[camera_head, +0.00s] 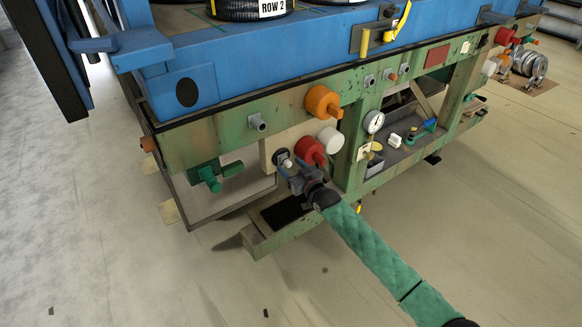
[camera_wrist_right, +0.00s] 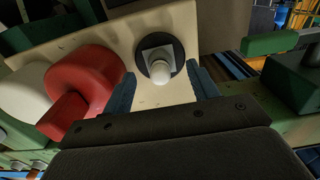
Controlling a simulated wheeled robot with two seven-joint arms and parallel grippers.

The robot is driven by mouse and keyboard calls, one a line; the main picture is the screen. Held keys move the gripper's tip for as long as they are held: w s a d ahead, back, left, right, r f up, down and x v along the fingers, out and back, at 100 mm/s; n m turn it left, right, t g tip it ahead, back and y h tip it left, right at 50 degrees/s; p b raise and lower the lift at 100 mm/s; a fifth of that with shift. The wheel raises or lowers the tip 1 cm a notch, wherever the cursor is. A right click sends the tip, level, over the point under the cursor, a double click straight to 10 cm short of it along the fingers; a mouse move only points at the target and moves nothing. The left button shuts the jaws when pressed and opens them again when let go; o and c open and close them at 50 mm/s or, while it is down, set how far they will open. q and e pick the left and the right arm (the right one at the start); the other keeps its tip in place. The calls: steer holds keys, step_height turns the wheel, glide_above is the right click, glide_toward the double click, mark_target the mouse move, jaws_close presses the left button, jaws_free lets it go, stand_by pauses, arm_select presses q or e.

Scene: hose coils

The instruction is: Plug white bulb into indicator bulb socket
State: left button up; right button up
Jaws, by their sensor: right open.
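The white bulb (camera_head: 287,164) sits at the dark round indicator socket (camera_head: 280,155) on a cream plate of the green frame. In the right wrist view the bulb (camera_wrist_right: 163,72) sticks out from the middle of the round black socket (camera_wrist_right: 143,57) with its grey square face. I cannot tell how deep it is seated. My right gripper (camera_head: 296,172) is open just in front of the bulb. In the right wrist view its blue fingers (camera_wrist_right: 163,88) stand apart on the two sides of the bulb, not visibly touching it. My left gripper is not in view.
A red knob (camera_head: 311,150), a white knob (camera_head: 330,140) and an orange knob (camera_head: 322,102) stick out close to the right gripper. A green valve (camera_head: 208,177) is to the left. A tray (camera_head: 398,152) holds small parts at right. The floor in front is clear.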

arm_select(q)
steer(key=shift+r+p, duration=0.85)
arm_select(e)
steer(key=shift+v, duration=2)
arm_select(q)
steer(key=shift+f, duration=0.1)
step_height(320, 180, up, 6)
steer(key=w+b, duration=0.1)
steer(key=b, duration=0.1)
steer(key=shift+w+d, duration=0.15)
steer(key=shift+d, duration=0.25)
arm_select(e)
steer(key=v, duration=0.7)
steer(key=shift+s+d, duration=0.2)
steer(key=shift+s, duration=0.1)
